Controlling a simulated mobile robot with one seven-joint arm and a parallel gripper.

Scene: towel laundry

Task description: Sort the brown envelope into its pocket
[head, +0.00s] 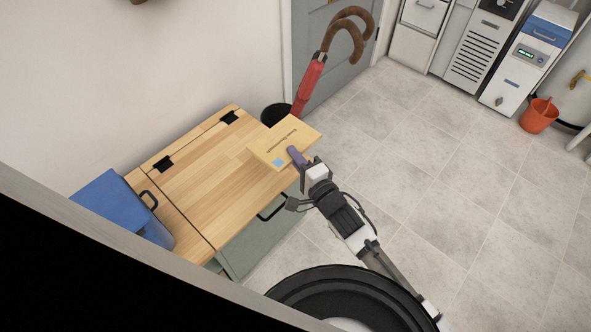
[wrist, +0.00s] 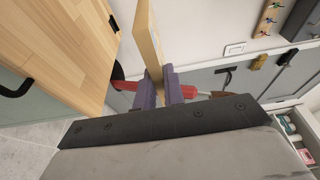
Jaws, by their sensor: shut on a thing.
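The brown envelope (head: 284,140) is a flat tan piece with a blue square and a dark line of print. It shows over the table's far right corner in the head view. My gripper (head: 297,157) is shut on its near edge. In the wrist view, the envelope (wrist: 147,38) is seen nearly edge-on between the purple fingers (wrist: 160,88), apart from the tabletop at left. I cannot make out a pocket for it in either view.
The wooden table (head: 195,185) has a clear top, with a blue box (head: 110,200) at its left end. A red umbrella (head: 310,82) stands in a black bin (head: 274,113) behind it. A hook rack (wrist: 268,18) hangs on the wall. The floor to the right is open.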

